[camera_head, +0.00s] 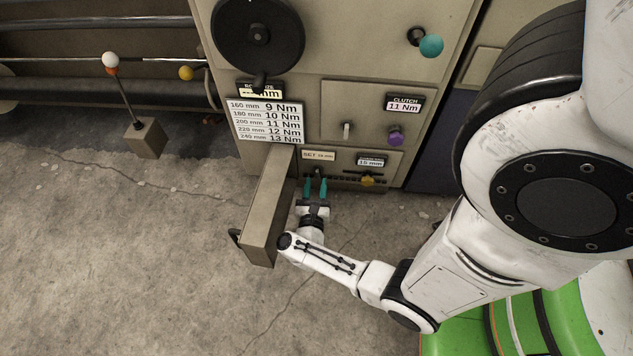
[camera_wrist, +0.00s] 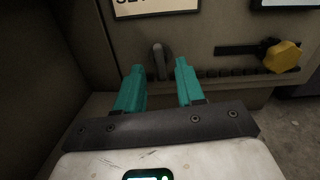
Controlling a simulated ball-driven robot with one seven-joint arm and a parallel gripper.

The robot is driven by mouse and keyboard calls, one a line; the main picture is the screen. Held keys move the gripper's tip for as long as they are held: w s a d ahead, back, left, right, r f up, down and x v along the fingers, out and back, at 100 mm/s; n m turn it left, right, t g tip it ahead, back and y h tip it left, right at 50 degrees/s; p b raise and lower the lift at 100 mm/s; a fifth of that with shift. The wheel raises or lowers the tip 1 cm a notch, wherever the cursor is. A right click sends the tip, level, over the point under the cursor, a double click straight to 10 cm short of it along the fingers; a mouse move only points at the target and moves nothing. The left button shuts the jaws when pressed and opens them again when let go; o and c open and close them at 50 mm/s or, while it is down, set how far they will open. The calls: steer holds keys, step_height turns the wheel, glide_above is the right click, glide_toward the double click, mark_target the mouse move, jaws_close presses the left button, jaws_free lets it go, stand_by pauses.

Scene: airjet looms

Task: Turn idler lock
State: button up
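My gripper (camera_head: 315,186) has two teal fingers that stand apart with nothing gripped. It points at the lower front panel of the loom, under a label reading SET (camera_head: 319,156). In the wrist view a small upright grey lever (camera_wrist: 159,58) on the panel shows in the gap between the fingertips (camera_wrist: 160,69), nearer the left one. I cannot tell whether the fingertips reach past it. No label reads idler lock, so I cannot tell for sure that this lever is it.
A yellow knob (camera_wrist: 283,56) sits on a slotted scale right of the fingers. A long beige box-shaped arm (camera_head: 266,215) juts out left of my gripper. Above are a grey lever (camera_head: 347,131), a purple knob (camera_head: 396,136) and a torque chart (camera_head: 267,121).

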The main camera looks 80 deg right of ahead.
steer(key=shift+s+a, duration=0.2)
steer(key=shift+a, duration=1.95)
steer(key=a+p, duration=0.1)
steer(key=a, duration=0.9)
steer(key=shift+s+a, duration=0.4)
